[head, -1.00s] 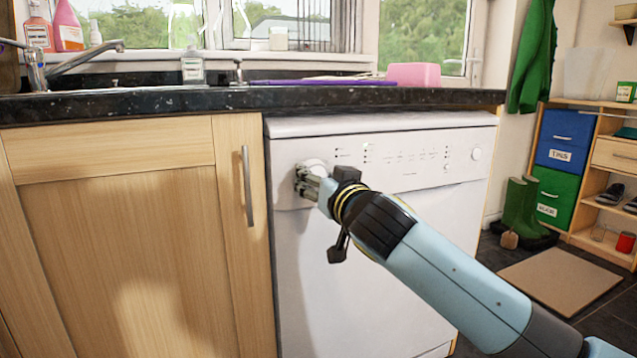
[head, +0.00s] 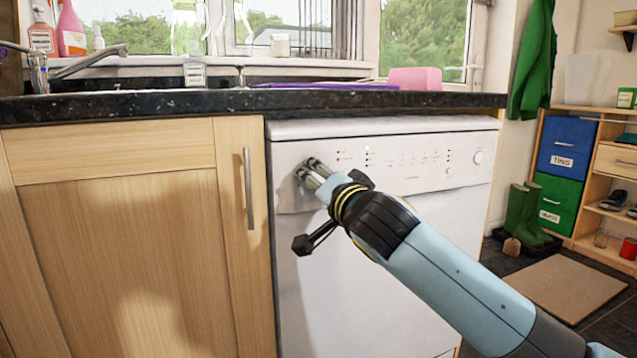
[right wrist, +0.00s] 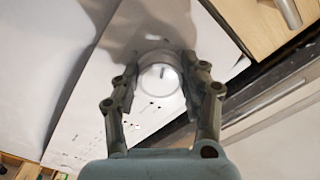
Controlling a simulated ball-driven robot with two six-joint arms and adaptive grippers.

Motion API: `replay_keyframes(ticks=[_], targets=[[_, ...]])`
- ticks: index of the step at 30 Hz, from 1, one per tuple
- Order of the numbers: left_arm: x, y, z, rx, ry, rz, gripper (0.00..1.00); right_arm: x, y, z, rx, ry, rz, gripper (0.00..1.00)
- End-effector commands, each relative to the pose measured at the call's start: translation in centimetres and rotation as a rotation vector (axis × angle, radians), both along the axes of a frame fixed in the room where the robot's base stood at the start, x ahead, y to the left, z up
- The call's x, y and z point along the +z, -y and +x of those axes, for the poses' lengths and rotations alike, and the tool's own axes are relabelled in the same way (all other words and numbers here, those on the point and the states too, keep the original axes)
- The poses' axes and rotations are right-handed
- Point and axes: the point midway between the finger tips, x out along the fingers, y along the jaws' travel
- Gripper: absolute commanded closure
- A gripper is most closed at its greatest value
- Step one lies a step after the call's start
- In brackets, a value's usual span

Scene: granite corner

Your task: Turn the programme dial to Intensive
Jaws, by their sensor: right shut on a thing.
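The white dishwasher (head: 400,215) stands under the dark granite worktop. Its programme dial is hidden behind my right gripper (head: 308,172) in the head view. In the right wrist view the round white dial (right wrist: 158,78) sits between the two fingers of my right gripper (right wrist: 160,85), with a short dark mark on its face. The fingers are shut on the dial from both sides. I cannot read which programme the mark points to. My left gripper is not in view.
A second small round knob (head: 478,158) sits at the right end of the dishwasher panel. A wooden cupboard door with a metal handle (head: 248,188) is just left of the dishwasher. The granite worktop (head: 240,103) runs above. A mat (head: 562,286) lies on the floor at right.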

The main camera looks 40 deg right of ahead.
Motion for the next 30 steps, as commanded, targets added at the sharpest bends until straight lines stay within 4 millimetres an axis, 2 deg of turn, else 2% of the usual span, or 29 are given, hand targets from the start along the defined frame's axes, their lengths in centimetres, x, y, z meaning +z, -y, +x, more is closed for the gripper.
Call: replay_keyframes(ticks=[16, 17, 21, 22, 30], targets=[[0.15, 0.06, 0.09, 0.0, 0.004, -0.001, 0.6, -0.23, 0.0, -0.01, 0.0, 0.002, 0.03, 0.88], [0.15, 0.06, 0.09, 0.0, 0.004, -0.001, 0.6, -0.22, 0.01, -0.01, 0.0, 0.002, 0.03, 0.55], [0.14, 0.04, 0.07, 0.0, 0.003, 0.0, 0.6, -0.16, 0.0, -0.01, -0.001, 0.003, 0.029, 0.37], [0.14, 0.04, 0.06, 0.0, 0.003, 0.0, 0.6, -0.15, 0.0, -0.01, -0.001, 0.003, 0.029, 0.33], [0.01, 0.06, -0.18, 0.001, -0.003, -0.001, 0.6, -0.06, -0.03, -0.09, 0.0, 0.005, 0.028, 0.33]])
